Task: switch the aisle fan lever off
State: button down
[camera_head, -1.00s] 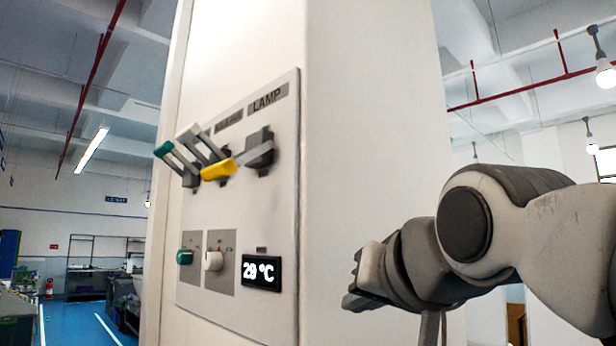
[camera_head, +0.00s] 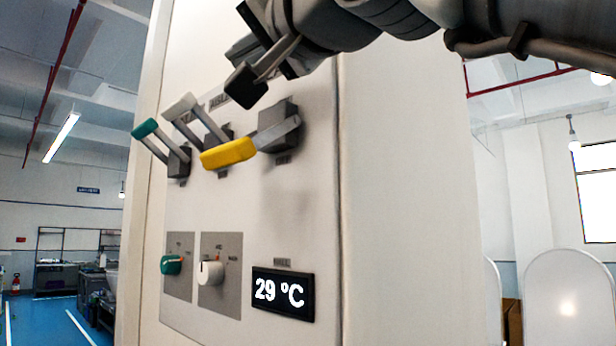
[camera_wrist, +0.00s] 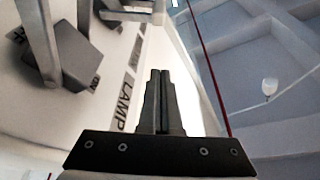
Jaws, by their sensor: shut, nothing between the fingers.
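The control panel (camera_head: 190,215) bears three levers in a row. The middle one, the white-handled lever (camera_head: 183,107), sits under a label that seems to read AISLE and is partly covered; its handle points up and left. The teal-handled lever (camera_head: 146,129) is to its left and also slants up. The yellow-handled lever (camera_head: 228,153) is to its right, lower and under the spot where LAMP was labelled. My gripper (camera_head: 246,86) is shut and empty, above the yellow lever and right of the white one, with no clear contact. Its closed fingers (camera_wrist: 160,74) show beside the LAMP label (camera_wrist: 124,101).
Below the levers are a teal knob (camera_head: 171,264), a white knob (camera_head: 210,272) and a display reading 29 °C (camera_head: 283,293). In the wrist view, a lever's metal arm (camera_wrist: 38,40) stands out from the panel at left. Open air lies right of the panel.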

notch_tip(320, 180, up, 4)
jog(key=f+p, duration=0.1)
jog(key=p, duration=0.4)
send_over(179, 102)
jog(key=w+d, duration=0.2)
jog(key=d, duration=0.2)
jog(key=f, duration=0.1)
jog(key=s+a+f+b, duration=0.1)
jog(key=s+f+b, duration=0.1)
jog(key=shift+s+a+f, duration=0.1)
jog(key=shift+a+f, duration=0.05)
jog(key=shift+a, duration=0.1)
jog(key=shift+s+a+f+n+y+b, duration=0.15)
jog(key=shift+f+n+y+b, duration=0.1)
jog(key=shift+f+n+b, duration=0.35)
jog(key=shift+s+a+f+n+y+b, duration=0.15)
jog(key=shift+f+n+y+b, duration=0.1)
jog(key=shift+f+n+b, duration=0.25)
jog(key=shift+s+a+f+b, duration=0.1)
jog(key=shift+s+f+b, duration=0.1)
jog(key=shift+f+b, duration=0.2)
jog(key=shift+s+a+f+b, duration=0.25)
jog(key=shift+s+a+b, duration=0.1)
